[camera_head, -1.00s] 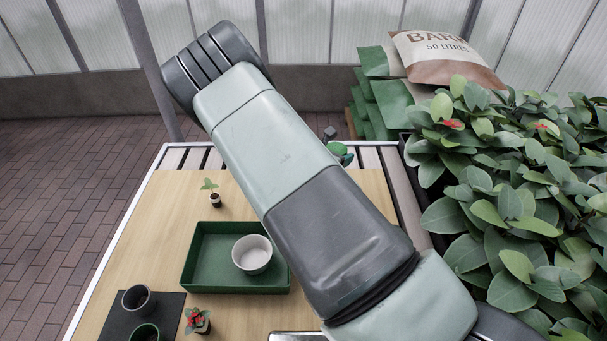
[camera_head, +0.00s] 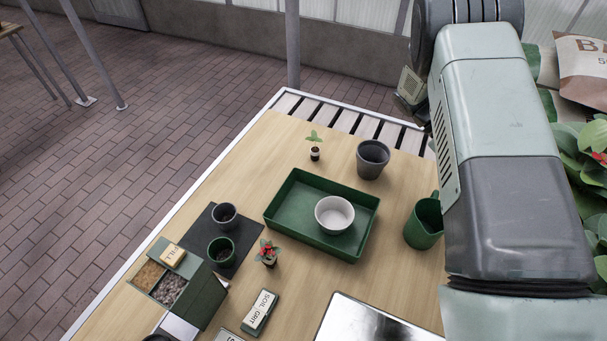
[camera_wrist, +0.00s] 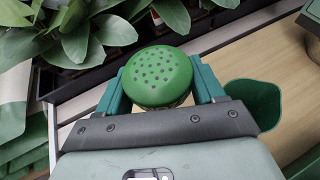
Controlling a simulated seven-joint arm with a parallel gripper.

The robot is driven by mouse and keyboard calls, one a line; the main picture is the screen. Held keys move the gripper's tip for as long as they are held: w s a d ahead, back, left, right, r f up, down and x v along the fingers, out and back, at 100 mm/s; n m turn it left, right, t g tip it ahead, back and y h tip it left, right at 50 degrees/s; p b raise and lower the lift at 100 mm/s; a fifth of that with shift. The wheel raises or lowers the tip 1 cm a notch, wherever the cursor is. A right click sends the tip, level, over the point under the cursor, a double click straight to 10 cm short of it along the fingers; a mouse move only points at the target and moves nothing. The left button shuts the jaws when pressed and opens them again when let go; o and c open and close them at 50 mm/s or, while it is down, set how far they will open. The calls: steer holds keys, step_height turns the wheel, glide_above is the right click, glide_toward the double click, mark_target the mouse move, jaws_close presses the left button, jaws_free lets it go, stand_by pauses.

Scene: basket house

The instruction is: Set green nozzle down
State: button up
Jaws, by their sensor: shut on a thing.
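The green nozzle (camera_wrist: 158,74) is a round green cap dotted with dark holes, in the wrist view. My gripper (camera_wrist: 160,84) is shut on it, with one green finger on each side. The nozzle is held beyond the wooden table, over or near its slatted edge; its height is unclear. In the head view my arm hides the nozzle and the fingers. A green jug (camera_head: 424,224) stands on the table left of my arm, and it also shows right of the gripper in the wrist view (camera_wrist: 257,102).
A green tray (camera_head: 290,205) holds a white bowl (camera_head: 334,214). A grey pot (camera_head: 372,159) and a seedling (camera_head: 315,149) stand behind it. Leafy plants (camera_wrist: 70,30) crowd close beyond the gripper. Bare wood (camera_head: 225,178) lies left of the tray.

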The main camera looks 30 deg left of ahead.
steer(key=s+a+m+g+y, duration=0.1)
steer(key=s+a+f+m+g+y, duration=0.1)
steer(key=s+a+m+g, duration=0.1)
steer(key=s+a+f+m+g+y, duration=0.1)
steer(key=s+a+m+g, duration=0.1)
steer(key=shift+s+a, duration=0.1)
steer(key=s+a+m+g+y, duration=0.1)
steer(key=a+m+y, duration=0.1)
steer(key=a, duration=0.2)
steer(key=s+a+f+m+g+y, duration=0.1)
steer(key=s+a+m+y, duration=0.1)
steer(key=a, duration=0.1)
steer(key=s+a+f+m+g+y, duration=0.1)
steer(key=a+m+y, duration=0.1)
steer(key=a, duration=0.2)
steer(key=shift+s+a+f+g+y, duration=0.25)
steer(key=shift+a+g+y, duration=0.05)
steer(key=shift+y, duration=0.1)
steer(key=s+a+f+m+y, duration=0.1)
steer(key=s+a+m+y, duration=0.2)
steer(key=a, duration=0.6)
steer(key=s+a+f+m+y, duration=0.1)
steer(key=a+m+y, duration=0.25)
steer(key=a, duration=0.55)
steer(key=r+m+t+y, duration=0.1)
steer(key=m+t+y, duration=0.3)
steer(key=m+y, duration=0.25)
glide_above(236, 184)
step_height(236, 184, down, 9)
steer(key=shift+f, duration=0.2)
